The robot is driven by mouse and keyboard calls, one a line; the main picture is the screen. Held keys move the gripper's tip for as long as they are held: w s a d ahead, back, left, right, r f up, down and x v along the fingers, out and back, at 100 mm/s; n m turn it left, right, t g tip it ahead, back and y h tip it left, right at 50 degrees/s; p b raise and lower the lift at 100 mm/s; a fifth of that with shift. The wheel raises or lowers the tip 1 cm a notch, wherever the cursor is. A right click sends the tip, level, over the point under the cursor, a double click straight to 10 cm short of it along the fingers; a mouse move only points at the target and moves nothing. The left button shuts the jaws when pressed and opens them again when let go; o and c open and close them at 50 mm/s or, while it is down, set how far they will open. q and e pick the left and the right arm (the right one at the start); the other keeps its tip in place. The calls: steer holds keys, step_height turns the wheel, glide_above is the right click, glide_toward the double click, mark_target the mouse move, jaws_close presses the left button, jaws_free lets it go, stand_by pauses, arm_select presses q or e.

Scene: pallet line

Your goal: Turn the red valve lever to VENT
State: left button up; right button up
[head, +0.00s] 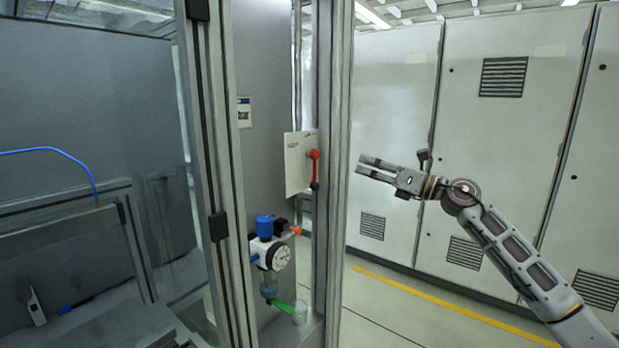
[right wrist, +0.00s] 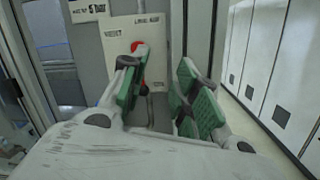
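The red valve lever (head: 315,168) is mounted on a white plate (head: 297,165) behind the metal post and hangs roughly straight down in the head view. In the right wrist view the lever (right wrist: 143,56) is partly hidden by my left-hand finger. The plate (right wrist: 122,40) carries small lettering there, too blurred to read surely. My right gripper (head: 361,165) is open and empty, to the right of the post and apart from the lever. Its green finger pads stand apart in the right wrist view (right wrist: 158,95). My left gripper is not in view.
A grey metal post (head: 333,120) stands just right of the lever. Tall grey cabinets (head: 500,130) line the right. The floor between has a yellow line.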

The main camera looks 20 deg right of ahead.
steer(key=f+n+g, duration=0.1)
steer(key=s+a+f+n+g, duration=0.1)
steer(key=n, duration=0.1)
steer(key=a+f+n+g, duration=0.1)
steer(key=f+n, duration=0.1)
steer(key=shift+s+a, duration=0.15)
steer(key=shift+a, duration=0.1)
steer(key=shift+a, duration=0.1)
stand_by(0.3)
steer(key=p, duration=0.3)
glide_toward(314, 181)
steer(key=w+a+r, duration=0.1)
steer(key=w+a, duration=0.2)
steer(key=shift+p+x, duration=1)
steer(key=shift+x, duration=1.95)
steer(key=shift+w+d, duration=0.1)
jaws_close()
